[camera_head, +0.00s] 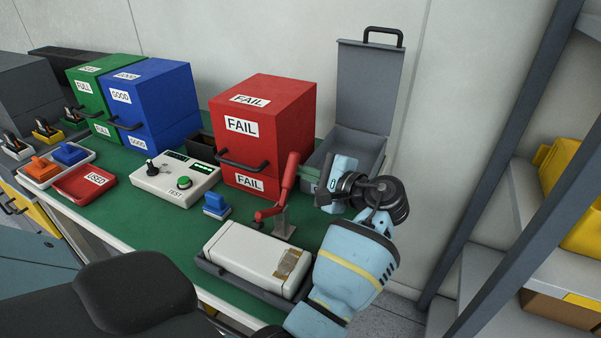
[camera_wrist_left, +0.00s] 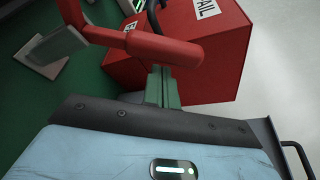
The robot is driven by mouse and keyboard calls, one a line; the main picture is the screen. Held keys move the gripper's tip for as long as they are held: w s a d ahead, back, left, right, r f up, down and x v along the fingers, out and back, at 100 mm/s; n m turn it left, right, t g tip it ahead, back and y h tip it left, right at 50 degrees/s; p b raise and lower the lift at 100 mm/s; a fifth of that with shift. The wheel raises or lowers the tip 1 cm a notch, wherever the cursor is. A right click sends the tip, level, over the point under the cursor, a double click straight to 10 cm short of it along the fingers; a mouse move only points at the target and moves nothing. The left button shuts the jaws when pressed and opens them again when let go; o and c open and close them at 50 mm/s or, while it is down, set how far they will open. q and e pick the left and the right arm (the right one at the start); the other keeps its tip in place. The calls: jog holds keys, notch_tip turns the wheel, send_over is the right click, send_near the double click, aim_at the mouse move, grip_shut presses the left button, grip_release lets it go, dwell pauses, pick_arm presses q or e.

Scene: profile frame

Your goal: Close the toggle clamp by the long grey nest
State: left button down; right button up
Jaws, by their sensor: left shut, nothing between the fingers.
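The toggle clamp (camera_head: 288,182) has a red handle standing up, tilted slightly right, on a grey base behind the long grey nest (camera_head: 244,284). A lower red part of it points left. A white block with a brown patch (camera_head: 240,252) lies in the nest. My left gripper (camera_head: 311,179) is shut and empty just right of the handle; its fingers are small in the head view. In the left wrist view the red handle (camera_wrist_left: 165,48) crosses in front of the fingertips (camera_wrist_left: 160,72); I cannot tell whether they touch. My right gripper is not in view.
A red FAIL box (camera_head: 285,115) stands behind the clamp, an open grey case (camera_head: 368,90) behind my gripper. The green bench top (camera_head: 165,235) is clear left of the nest.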

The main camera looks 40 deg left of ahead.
pick_arm(q)
jog(key=shift+s+d+r, duration=0.1)
jog(key=shift+s+r, duration=0.1)
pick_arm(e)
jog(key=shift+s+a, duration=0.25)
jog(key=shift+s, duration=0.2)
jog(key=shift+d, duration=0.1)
